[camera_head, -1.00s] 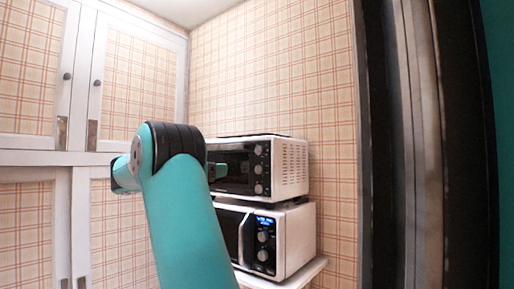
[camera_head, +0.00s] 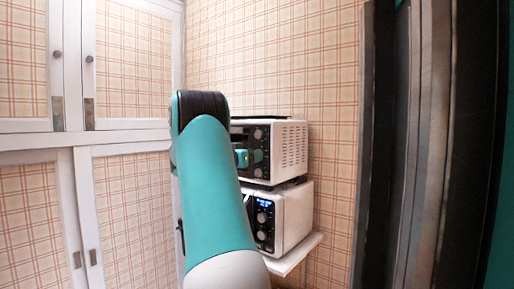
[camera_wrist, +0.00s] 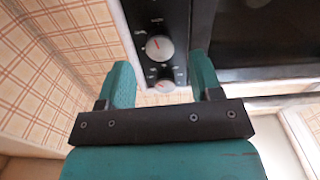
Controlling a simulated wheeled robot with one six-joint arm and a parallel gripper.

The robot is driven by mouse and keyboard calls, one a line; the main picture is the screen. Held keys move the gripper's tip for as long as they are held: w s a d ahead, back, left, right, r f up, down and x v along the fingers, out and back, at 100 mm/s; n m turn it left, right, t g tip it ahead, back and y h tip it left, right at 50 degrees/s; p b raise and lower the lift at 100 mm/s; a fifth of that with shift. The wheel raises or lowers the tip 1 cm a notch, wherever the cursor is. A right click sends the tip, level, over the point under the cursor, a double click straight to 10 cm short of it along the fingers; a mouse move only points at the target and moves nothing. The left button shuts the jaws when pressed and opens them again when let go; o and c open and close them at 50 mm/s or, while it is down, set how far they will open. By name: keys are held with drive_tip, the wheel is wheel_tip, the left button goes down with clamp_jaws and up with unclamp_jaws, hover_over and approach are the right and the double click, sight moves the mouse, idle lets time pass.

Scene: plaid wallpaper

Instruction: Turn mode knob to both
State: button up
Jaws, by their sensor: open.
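The upper white oven (camera_head: 292,147) has a dark front with a column of knobs at its right edge. An upper knob (camera_head: 258,134) and a lower knob (camera_head: 257,173) show in the head view. In the wrist view, a large pale knob (camera_wrist: 158,47) sits on the black panel, and a second knob (camera_wrist: 164,86) shows between the fingers. The labels are too small to read, so I cannot tell which is the mode knob. My gripper (camera_wrist: 160,66) is open and empty, its teal fingers either side of the knob column. I cannot tell whether they touch anything.
A microwave (camera_head: 293,222) with a lit blue display stands under the oven on a white shelf (camera_head: 296,255). White-framed plaid cabinets (camera_head: 125,140) are at the left. A dark upright frame (camera_head: 400,150) stands at the right. My arm hides the left part of both appliances.

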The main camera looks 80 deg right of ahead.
drive_tip(key=shift+p+x, duration=0.7)
drive_tip(key=shift+x, duration=1.4)
drive_tip(key=c, duration=0.9)
drive_tip(key=m+b, duration=0.3)
drive_tip(key=b, duration=0.4)
drive_tip(key=shift+b, duration=0.3)
drive_tip(key=o, duration=0.9)
